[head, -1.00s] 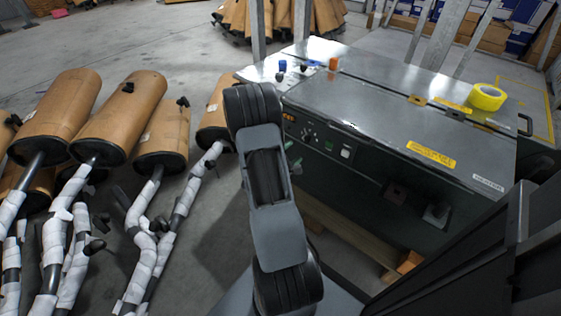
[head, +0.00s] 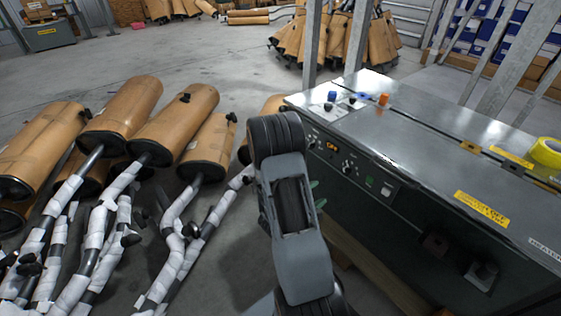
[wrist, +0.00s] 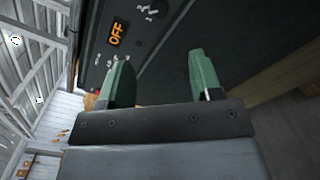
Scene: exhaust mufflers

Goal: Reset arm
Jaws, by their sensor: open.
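My gripper (wrist: 160,82) shows in the wrist view with its two green fingers spread apart and nothing between them. It faces the dark front panel of the metal machine (wrist: 185,30). In the head view my arm stands in the middle and hides most of the gripper. Only a bit of green finger shows at the arm's right edge, beside the front of the machine (head: 420,220).
Several brown mufflers (head: 175,120) with white-wrapped pipes (head: 180,255) lie on the floor at left. Yellow tape (head: 547,151) and small coloured knobs (head: 332,96) are on the machine top. More mufflers (head: 335,40) are stacked behind. Open floor (head: 225,55) lies between.

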